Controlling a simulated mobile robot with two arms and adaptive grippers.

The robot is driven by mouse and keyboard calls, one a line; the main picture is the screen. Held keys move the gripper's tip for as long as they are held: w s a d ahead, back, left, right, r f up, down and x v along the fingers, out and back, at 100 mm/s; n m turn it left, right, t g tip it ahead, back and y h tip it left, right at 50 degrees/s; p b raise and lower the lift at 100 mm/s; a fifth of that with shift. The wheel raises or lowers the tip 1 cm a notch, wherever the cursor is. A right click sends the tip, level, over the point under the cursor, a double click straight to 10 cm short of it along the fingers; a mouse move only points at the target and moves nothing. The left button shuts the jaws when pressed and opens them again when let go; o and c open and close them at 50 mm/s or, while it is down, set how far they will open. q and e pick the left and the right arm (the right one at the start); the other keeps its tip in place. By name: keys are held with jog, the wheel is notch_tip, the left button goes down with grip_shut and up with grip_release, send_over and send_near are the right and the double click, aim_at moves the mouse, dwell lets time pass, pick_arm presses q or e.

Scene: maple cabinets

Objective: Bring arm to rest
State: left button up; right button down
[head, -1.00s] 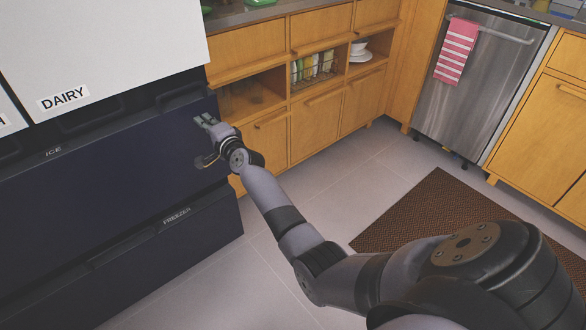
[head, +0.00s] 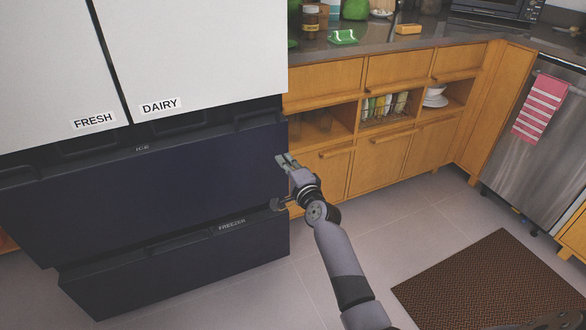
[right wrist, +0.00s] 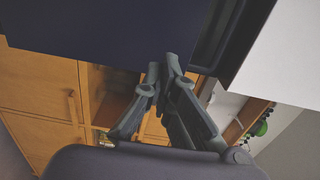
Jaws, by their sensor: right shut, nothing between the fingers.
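My right arm reaches up from the bottom of the head view. Its gripper (head: 284,160) is in front of the right edge of the dark ICE drawer (head: 150,195) of the fridge. In the right wrist view the two fingers (right wrist: 163,68) meet at their tips and are shut with nothing between them. The dark drawer front (right wrist: 95,40) fills the space just beyond them. I cannot tell whether the fingertips touch it. My left gripper is not in either view.
The FREEZER drawer (head: 180,270) sits below and stands out at the bottom. Wooden cabinets (head: 395,160) with open shelves stand to the right. A dishwasher (head: 530,150) with a striped towel (head: 541,108) is at far right. A brown mat (head: 490,285) lies on clear floor.

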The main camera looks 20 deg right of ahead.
pick_arm(q)
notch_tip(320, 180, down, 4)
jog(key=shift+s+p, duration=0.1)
jog(key=shift+p, duration=0.25)
pick_arm(e)
jog(key=s, duration=0.4)
jog(key=shift+s+f, duration=0.1)
jog(key=shift+s, duration=0.25)
